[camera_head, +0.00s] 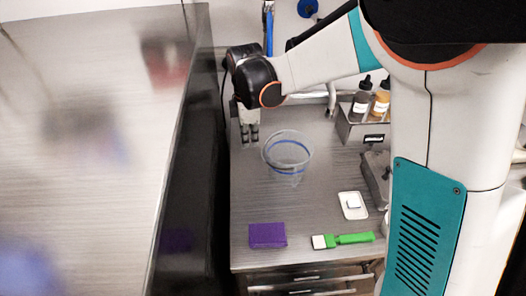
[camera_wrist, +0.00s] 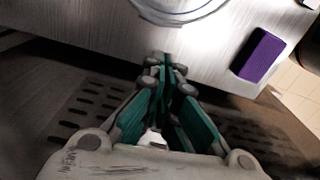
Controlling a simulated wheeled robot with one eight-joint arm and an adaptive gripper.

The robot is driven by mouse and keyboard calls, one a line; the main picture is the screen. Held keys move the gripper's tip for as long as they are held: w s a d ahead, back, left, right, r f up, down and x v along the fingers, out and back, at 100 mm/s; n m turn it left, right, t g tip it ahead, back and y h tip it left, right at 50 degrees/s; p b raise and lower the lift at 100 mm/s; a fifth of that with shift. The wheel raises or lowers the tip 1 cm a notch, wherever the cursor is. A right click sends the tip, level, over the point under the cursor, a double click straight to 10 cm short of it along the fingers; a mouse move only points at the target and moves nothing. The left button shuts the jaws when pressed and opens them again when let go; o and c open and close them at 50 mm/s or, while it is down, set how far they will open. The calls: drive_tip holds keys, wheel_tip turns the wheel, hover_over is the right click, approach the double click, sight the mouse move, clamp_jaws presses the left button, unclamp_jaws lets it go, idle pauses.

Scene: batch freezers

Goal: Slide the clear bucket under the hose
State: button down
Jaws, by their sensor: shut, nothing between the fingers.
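The clear bucket (camera_head: 287,172) stands upright on the steel counter, with a blue band around it. In the wrist view part of the bucket (camera_wrist: 180,20) shows at the top edge, cut off. My gripper (camera_head: 250,142) is to the left of the bucket and slightly behind it, pointing down over the counter. Its fingers are shut and empty, and their tips (camera_wrist: 166,62) point toward the bucket in the wrist view. Whether they touch it I cannot tell. A blue upright hose-like piece (camera_head: 268,30) is behind my arm; I cannot tell if it is the hose.
A purple block (camera_head: 267,235), a green-handled brush (camera_head: 343,239) and a small white dish (camera_head: 353,205) lie near the front of the counter (camera_head: 255,205). Bottles (camera_head: 360,100) stand in a rack at the right. A tall steel cabinet (camera_head: 100,120) borders the left.

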sight(289, 164)
drive_tip(key=f, duration=0.3)
drive_tip(key=f+b, duration=0.1)
drive_tip(key=f, duration=0.2)
drive_tip(key=a+f+b, duration=0.1)
drive_tip(key=f, duration=0.2)
drive_tip(key=shift+s+a+f, duration=0.1)
drive_tip(key=shift+f, duration=0.3)
drive_tip(key=d, duration=0.3)
drive_tip(key=shift+d+b, duration=0.1)
drive_tip(key=shift+b, duration=0.3)
drive_tip(key=shift+d, duration=0.4)
drive_tip(key=d, duration=0.5)
drive_tip(key=w+d+b, duration=0.1)
drive_tip(key=d, duration=0.1)
drive_tip(key=shift+d, duration=0.3)
drive_tip(key=shift+a, duration=0.1)
